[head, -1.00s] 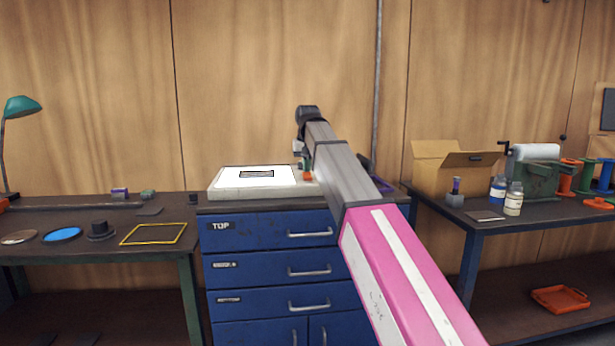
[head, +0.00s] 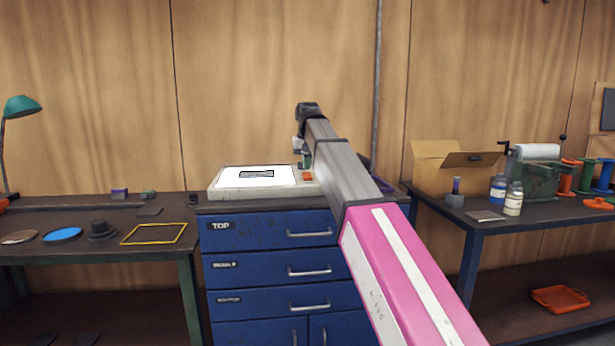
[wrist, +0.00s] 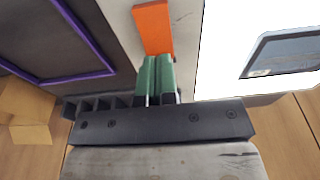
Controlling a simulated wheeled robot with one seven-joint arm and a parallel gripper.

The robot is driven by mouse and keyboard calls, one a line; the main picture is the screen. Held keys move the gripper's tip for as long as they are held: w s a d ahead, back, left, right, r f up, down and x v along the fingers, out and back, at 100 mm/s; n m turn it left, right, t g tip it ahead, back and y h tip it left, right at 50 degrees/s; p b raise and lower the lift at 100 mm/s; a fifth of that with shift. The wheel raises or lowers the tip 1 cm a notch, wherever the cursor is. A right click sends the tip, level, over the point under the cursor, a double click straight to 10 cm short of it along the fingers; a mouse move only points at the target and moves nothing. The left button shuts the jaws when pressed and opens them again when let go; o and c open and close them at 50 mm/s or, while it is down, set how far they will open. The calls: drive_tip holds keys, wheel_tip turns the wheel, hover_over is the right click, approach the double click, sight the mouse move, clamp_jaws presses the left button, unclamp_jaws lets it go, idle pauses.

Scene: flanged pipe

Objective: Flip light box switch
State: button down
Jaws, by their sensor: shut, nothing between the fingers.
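The light box (head: 215,191) stands on the blue drawer cabinet, with a bright white panel (head: 228,174). Its orange switch (head: 307,176) is on the right part of the box; it also shows in the wrist view (wrist: 153,27). My gripper (head: 306,163) is above the switch in the head view, partly hidden behind my arm. In the wrist view my green fingers (wrist: 157,72) are shut and empty, their tips at the near end of the switch. I cannot tell whether they touch it.
A dark rectangular piece (head: 256,174) lies on the lit panel. A purple-edged frame (wrist: 83,78) lies beside the box on the cabinet top. A wooden wall rises behind. The left bench (head: 90,256) and the right bench (head: 490,221) hold small items.

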sight(307, 173)
drive_tip(key=shift+r, duration=2.75)
